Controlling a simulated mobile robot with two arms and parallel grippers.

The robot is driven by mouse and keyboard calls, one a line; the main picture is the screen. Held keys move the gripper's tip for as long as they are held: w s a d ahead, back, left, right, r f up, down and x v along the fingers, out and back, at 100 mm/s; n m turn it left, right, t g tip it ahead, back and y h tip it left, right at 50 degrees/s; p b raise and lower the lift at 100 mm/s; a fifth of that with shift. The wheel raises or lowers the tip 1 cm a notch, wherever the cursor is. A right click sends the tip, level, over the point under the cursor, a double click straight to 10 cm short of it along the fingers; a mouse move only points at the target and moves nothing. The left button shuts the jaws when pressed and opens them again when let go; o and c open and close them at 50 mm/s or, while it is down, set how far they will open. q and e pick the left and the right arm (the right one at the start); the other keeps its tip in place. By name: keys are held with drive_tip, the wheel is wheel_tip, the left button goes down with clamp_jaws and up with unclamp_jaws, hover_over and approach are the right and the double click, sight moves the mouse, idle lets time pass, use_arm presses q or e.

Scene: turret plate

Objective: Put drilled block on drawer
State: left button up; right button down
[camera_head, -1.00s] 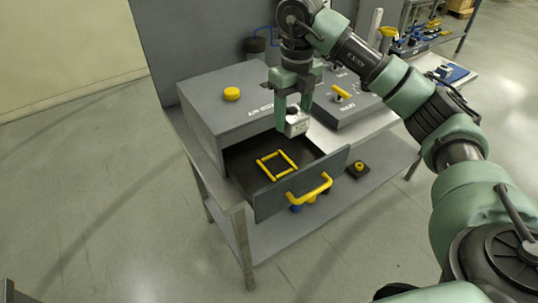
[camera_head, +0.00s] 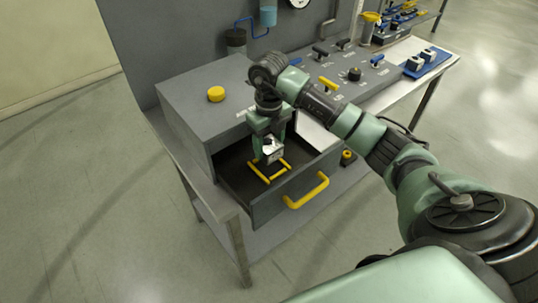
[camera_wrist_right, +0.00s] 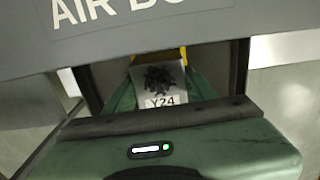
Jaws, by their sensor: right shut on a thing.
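The drilled block (camera_head: 273,153) is a small light-grey block. In the right wrist view it shows a dark patch of holes and the mark "Y24" (camera_wrist_right: 163,101). My right gripper (camera_head: 267,157) points down and is shut on the block, holding it over the open drawer (camera_head: 264,207). A yellow square outline (camera_head: 279,175) lies on the dark drawer floor below the block. The gripper hides part of that outline. I cannot tell whether the block touches the floor. My left gripper is not in view.
The drawer's yellow handle (camera_head: 308,192) sticks out in front. The grey cabinet (camera_head: 185,92) with a yellow knob (camera_head: 216,94) stands behind and above the drawer. A control panel (camera_head: 345,72) with levers is to the right. A lower shelf (camera_head: 262,236) runs beneath.

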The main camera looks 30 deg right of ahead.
sight(269, 158)
drive_tip(key=shift+f, duration=0.6)
wheel_tip(269, 158, down, 3)
drive_tip(key=shift+f+p, duration=0.2)
drive_tip(key=shift+p, duration=0.35)
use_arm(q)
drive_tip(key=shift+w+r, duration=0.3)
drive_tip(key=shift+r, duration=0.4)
use_arm(e)
drive_tip(key=shift+f, duration=0.2)
drive_tip(key=shift+f, duration=0.2)
drive_tip(key=c, duration=0.5)
unclamp_jaws()
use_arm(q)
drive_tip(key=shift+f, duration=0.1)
use_arm(e)
drive_tip(key=shift+r, duration=0.15)
